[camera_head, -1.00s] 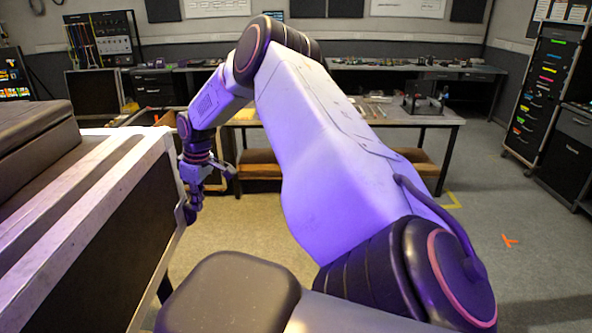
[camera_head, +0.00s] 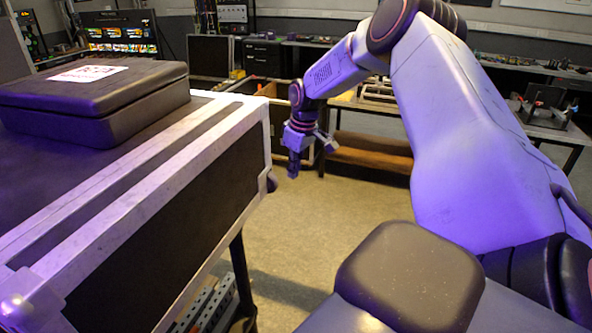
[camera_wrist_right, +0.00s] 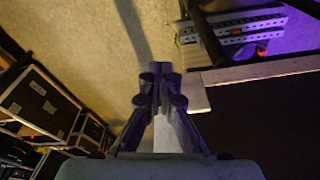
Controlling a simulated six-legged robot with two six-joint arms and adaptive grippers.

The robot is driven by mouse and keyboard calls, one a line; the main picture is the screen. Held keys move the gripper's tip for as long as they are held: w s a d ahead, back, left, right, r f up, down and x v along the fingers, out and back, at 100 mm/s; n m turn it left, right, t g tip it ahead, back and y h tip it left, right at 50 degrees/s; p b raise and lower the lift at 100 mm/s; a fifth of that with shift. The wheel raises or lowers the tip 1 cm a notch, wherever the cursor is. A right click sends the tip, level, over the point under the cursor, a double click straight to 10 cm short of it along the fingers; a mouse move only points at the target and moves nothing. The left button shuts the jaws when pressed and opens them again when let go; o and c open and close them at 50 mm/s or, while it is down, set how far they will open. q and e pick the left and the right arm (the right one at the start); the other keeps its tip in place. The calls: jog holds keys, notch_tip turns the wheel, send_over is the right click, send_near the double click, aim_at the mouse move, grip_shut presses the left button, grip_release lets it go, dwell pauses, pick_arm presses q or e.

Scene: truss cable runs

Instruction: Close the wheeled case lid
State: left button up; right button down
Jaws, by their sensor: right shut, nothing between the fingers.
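A dark case with light metal edges (camera_head: 292,130) stands on the floor behind my right gripper, partly hidden by it. A dark upright panel with a pale edge (camera_head: 209,57) stands behind it; it looks like a raised lid, but the join is hidden. My right gripper (camera_head: 296,168) hangs pointing down beyond the near bench-like case's right end, apart from the dark case. In the right wrist view, its fingers (camera_wrist_right: 160,78) are together and empty above the floor. Black metal-edged boxes (camera_wrist_right: 45,103) show at that view's left. My left gripper is not in view.
A large black case with metal edges (camera_head: 185,205) fills the left, with a closed dark box (camera_head: 95,100) on top. A workbench (camera_head: 540,122) stands at the back right. Floor (camera_head: 345,205) is clear below and right of my gripper.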

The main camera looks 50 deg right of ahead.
notch_tip(320, 180, up, 9)
jog(key=s+d+b, duration=0.1)
dwell(0.5)
jog(key=shift+s, duration=0.1)
